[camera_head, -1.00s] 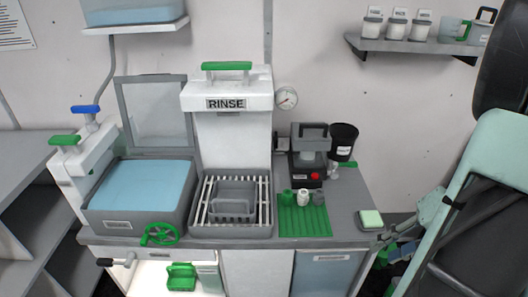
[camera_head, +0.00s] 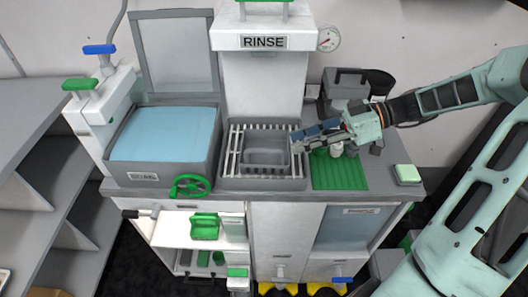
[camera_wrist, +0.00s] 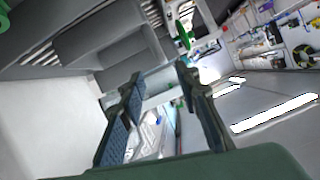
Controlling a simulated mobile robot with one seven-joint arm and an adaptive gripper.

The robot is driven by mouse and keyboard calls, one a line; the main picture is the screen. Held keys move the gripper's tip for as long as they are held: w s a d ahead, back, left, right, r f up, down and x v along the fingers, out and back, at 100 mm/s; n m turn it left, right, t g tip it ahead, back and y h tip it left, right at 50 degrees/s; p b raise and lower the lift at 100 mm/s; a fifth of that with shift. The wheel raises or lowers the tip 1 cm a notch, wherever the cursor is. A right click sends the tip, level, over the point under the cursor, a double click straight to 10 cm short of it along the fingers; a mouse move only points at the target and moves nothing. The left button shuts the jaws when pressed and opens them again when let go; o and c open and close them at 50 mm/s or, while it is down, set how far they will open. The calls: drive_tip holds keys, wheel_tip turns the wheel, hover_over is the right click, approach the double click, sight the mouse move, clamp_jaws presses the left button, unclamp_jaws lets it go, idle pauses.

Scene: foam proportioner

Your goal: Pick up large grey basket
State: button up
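The large grey basket (camera_head: 265,150) sits on the slatted rack under the RINSE unit in the head view. In the wrist view a grey box form between white slats (camera_wrist: 100,38), which looks like the basket, fills the upper left. My gripper (camera_head: 297,138) is at the basket's right side, above the rack's right edge; I cannot tell whether it touches. In the wrist view its two dark fingers (camera_wrist: 160,88) stand apart with nothing held between them.
The slatted rack (camera_head: 236,150) surrounds the basket. The RINSE unit (camera_head: 264,42) rises behind it. A blue-filled basin (camera_head: 163,135) is to the left. A green ribbed mat (camera_head: 338,172) and a grey machine (camera_head: 345,88) are to the right, under and behind my arm. A green handwheel (camera_head: 190,186) projects in front.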

sight(264, 151)
drive_tip(key=p+x, duration=0.1)
drive_tip(key=x, duration=0.9)
drive_tip(key=shift+s+r, duration=0.15)
drive_tip(key=shift+s, duration=0.05)
clamp_jaws()
